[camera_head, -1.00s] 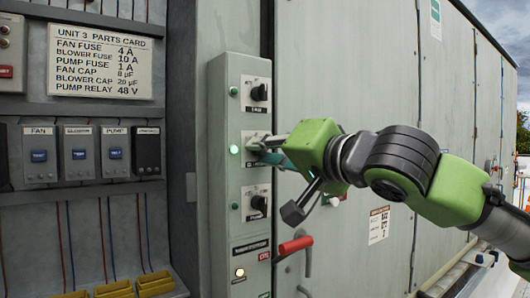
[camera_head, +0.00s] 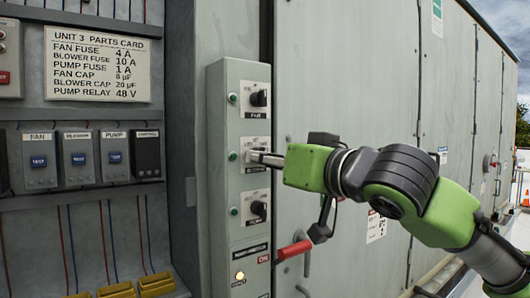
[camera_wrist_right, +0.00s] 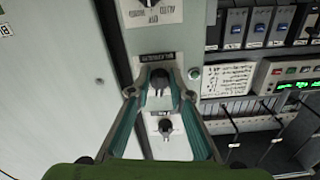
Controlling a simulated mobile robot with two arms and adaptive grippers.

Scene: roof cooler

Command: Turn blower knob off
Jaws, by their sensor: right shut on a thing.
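The blower knob is the middle of three on the grey control box (camera_head: 222,110). It is mostly hidden behind my right gripper (camera_head: 256,157) in the head view. In the right wrist view, which is rolled over, the black blower knob (camera_wrist_right: 160,79) sits between the fingertips of my right gripper (camera_wrist_right: 161,88). The gripper is shut on it. The small lamp (camera_head: 233,156) beside the blower knob looks dark green and unlit. My left gripper is not in view.
The fan knob (camera_head: 258,98) is above and the pump knob (camera_head: 259,209) below, close to the gripper. A red handle (camera_head: 295,249) sticks out at the lower right. Fuse switches (camera_head: 79,159) and a parts card (camera_head: 97,63) are on the left. A large grey door (camera_head: 345,80) is behind my arm.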

